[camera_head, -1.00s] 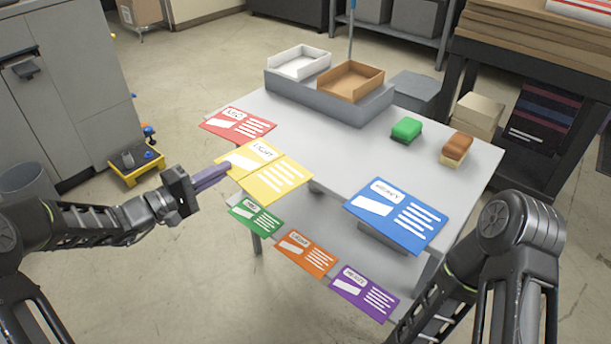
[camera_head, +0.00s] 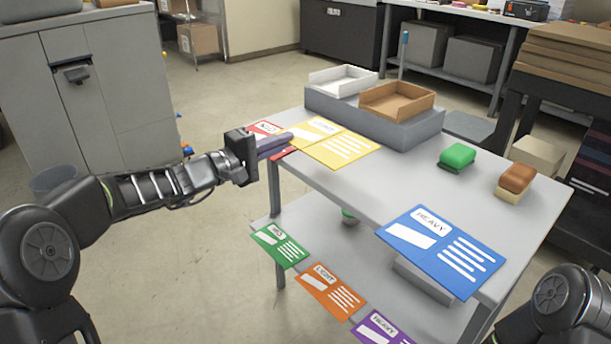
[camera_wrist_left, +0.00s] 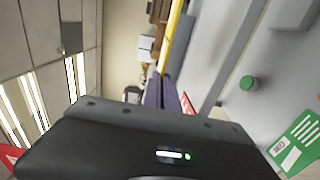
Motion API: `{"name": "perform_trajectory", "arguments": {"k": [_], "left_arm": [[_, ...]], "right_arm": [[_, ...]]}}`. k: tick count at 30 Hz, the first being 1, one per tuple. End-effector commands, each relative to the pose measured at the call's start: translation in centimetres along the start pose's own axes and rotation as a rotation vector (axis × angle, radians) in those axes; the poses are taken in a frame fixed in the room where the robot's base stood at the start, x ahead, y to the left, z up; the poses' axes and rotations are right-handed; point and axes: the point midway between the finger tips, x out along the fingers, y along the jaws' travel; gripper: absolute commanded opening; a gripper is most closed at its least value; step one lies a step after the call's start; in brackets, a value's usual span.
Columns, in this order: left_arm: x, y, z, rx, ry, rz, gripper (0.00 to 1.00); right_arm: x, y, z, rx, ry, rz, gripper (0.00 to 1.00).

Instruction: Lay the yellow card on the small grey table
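The yellow card (camera_head: 345,148) is level above the far left part of a grey table (camera_head: 365,190), covering most of a red card (camera_head: 264,128). My left gripper (camera_head: 288,140) is shut on the yellow card's left edge. In the left wrist view the yellow card (camera_wrist_left: 172,38) shows nearly edge-on beyond the closed fingers. The gap between card and table is hard to judge. A low grey surface (camera_head: 470,127) shows partly behind the table. I cannot tell which one is the small grey table. My right gripper is out of view; only part of that arm shows.
A blue card (camera_head: 440,250) lies at the table's front edge. Green (camera_head: 280,246), orange (camera_head: 330,292) and purple (camera_head: 380,330) cards line the lower shelf. White (camera_head: 343,80) and brown (camera_head: 397,100) trays stand at the back. Green (camera_head: 457,156) and brown (camera_head: 516,178) blocks sit right.

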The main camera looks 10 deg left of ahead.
Motion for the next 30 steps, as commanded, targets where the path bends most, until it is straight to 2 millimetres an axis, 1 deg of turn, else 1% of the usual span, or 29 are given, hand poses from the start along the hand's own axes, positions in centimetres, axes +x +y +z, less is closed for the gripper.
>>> {"name": "perform_trajectory", "arguments": {"k": [1,3,6,17,20,25,27,30], "left_arm": [[0.0,-1.3,0.0,-0.004,0.001,-0.003,0.0],[0.0,-2.5,0.0,-0.005,0.0,-0.004,0.0],[0.0,-3.5,0.0,-0.002,0.0,-0.002,0.0],[0.0,-4.0,0.0,-0.001,0.0,-0.001,0.0],[0.0,-5.1,0.0,-0.003,0.0,-0.002,0.0],[0.0,-7.8,0.0,-0.004,-0.001,-0.002,0.0],[0.0,-8.5,0.1,-0.003,-0.001,-0.001,0.0],[0.0,-8.7,0.0,0.0,-0.001,0.0,0.0]], "right_arm": [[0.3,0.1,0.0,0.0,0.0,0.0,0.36],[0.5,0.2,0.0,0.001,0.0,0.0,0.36],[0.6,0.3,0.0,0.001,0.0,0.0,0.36],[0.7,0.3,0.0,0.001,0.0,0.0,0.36],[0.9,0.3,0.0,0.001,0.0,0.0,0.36],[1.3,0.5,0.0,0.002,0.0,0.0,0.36],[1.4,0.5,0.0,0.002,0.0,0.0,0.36],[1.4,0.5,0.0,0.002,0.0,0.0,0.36]]}}
